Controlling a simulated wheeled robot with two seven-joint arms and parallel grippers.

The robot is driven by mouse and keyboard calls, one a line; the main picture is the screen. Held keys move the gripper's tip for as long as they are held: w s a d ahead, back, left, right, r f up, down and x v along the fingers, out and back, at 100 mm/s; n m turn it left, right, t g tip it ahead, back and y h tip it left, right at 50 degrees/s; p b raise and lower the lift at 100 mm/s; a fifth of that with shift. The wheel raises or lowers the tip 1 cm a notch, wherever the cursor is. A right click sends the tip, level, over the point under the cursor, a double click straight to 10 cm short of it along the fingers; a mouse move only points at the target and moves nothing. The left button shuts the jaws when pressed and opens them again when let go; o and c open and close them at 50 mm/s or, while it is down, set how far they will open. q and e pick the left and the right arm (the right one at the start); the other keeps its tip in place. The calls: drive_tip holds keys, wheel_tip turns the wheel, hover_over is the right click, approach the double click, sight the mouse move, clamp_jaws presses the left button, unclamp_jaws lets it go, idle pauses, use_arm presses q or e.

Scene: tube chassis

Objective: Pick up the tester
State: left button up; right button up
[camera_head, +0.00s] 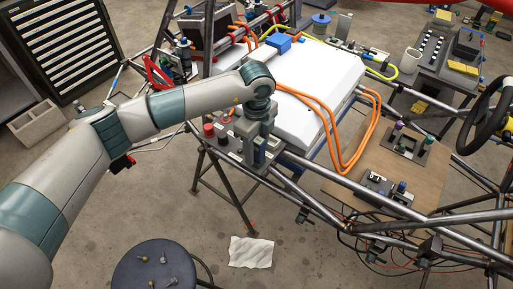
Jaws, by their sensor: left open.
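My left arm reaches in from the left, and my left gripper (260,158) points down at the near left edge of the white battery box, over a small grey panel (226,145). The gripper is open. Its fingertips are close to small dark and bluish parts there, and I cannot tell whether they touch. No object is clearly recognisable as the tester; a small item under the gripper is partly hidden by the gripper and wrist. My right gripper is not in view.
The white box (318,95) carries orange cables (335,150). Chassis tubes (310,198) surround it. A wooden board (385,165) with small devices lies right. A red button (208,130) stands beside the gripper. A round stool (155,265) and paper (251,252) are in front.

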use_arm(q)
drive_tip(key=shift+f, duration=0.2)
idle(0.3)
clamp_jaws()
drive_tip(key=shift+r, duration=0.15)
